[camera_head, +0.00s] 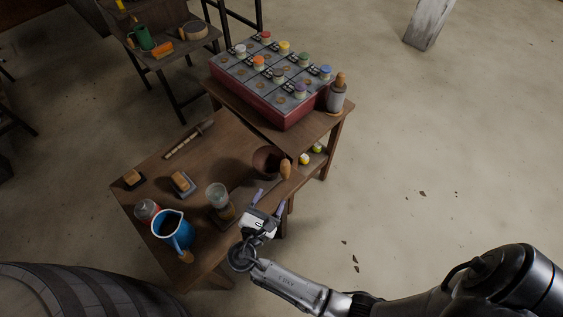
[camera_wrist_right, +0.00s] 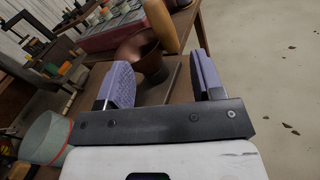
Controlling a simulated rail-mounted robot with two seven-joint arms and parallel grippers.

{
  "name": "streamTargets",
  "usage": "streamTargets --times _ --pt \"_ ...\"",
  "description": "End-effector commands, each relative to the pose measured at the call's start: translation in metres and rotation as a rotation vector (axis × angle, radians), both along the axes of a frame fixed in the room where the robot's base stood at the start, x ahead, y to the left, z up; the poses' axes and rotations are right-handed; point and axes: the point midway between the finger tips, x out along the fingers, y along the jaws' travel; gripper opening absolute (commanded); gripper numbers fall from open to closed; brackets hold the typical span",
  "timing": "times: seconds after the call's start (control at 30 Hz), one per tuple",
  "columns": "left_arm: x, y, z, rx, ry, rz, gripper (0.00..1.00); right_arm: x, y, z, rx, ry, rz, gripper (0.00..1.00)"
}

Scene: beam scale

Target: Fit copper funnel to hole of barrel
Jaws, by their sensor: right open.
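The copper funnel (camera_head: 265,160) sits on the wooden table near its right edge, with its wide mouth upward. In the right wrist view the funnel (camera_wrist_right: 140,47) shows ahead, between and beyond the two fingers. My right gripper (camera_head: 268,201) is open and empty, near the table's front right edge, short of the funnel and apart from it. Part of a large barrel (camera_head: 75,293) shows at the lower left. I cannot see its hole. My left gripper is not in view.
A wooden handle (camera_head: 286,170) stands close beside the funnel. A red box (camera_head: 270,98) with coloured caps stands behind.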

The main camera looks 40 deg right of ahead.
Motion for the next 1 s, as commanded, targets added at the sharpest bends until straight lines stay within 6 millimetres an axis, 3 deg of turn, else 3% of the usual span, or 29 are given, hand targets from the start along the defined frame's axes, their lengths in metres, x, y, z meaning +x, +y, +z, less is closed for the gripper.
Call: streamTargets --times 0.27,0.7,1.0 --pt "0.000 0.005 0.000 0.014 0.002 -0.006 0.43 0.001 -0.003 0.000 -0.107 0.210 0.001 0.61" --pt "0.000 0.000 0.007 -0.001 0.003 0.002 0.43 0.032 -0.061 0.001 -0.117 0.228 0.002 0.61" --pt "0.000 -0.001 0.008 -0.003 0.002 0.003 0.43 0.040 -0.078 0.000 -0.114 0.228 0.002 0.61"
